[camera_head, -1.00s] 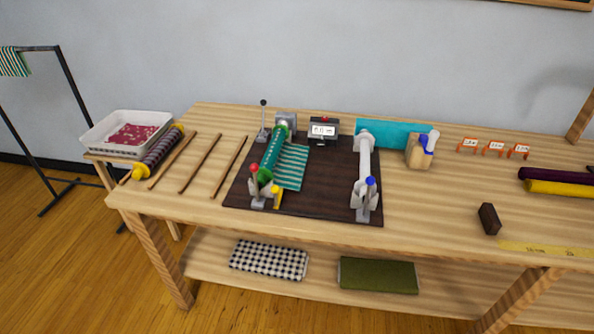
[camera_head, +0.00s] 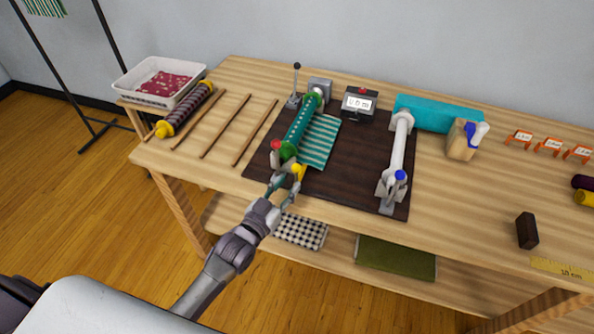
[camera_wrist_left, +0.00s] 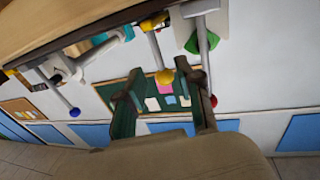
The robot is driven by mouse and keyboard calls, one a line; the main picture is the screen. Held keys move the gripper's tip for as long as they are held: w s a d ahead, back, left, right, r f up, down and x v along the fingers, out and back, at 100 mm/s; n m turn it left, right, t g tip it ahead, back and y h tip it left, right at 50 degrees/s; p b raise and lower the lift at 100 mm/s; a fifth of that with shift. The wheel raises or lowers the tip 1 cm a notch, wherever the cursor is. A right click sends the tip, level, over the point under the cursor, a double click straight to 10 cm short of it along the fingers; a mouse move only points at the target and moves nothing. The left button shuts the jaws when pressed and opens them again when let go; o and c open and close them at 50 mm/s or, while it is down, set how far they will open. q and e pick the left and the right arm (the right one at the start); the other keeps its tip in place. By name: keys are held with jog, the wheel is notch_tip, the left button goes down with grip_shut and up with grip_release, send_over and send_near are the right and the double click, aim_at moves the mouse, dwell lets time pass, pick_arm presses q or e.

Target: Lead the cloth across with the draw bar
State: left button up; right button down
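The green-and-white striped cloth (camera_head: 322,140) lies on the dark board (camera_head: 345,180), coming off the green roll (camera_head: 300,127) to its right. A yellow knob (camera_head: 297,169) shows at the near end, beside the cloth's near edge; I cannot tell how much of the draw bar shows there. My left gripper (camera_head: 285,184) is at that near end, just below the yellow knob. In the left wrist view its two fingers (camera_wrist_left: 160,92) are apart, and the yellow knob (camera_wrist_left: 164,77) on a pale rod shows between them, contact unclear. My right gripper is out of view.
A red knob (camera_head: 276,145) stands close to the left gripper. A white roller (camera_head: 397,147) with a blue knob stands at the board's right side. A display (camera_head: 359,103) and lever (camera_head: 294,85) stand behind. Loose sticks (camera_head: 226,128) lie left.

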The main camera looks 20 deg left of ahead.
aim_at(296, 174)
pick_arm(q)
jog(key=x, duration=0.5)
jog(key=shift+w, duration=0.1)
grip_shut()
jog(key=shift+r, duration=0.1)
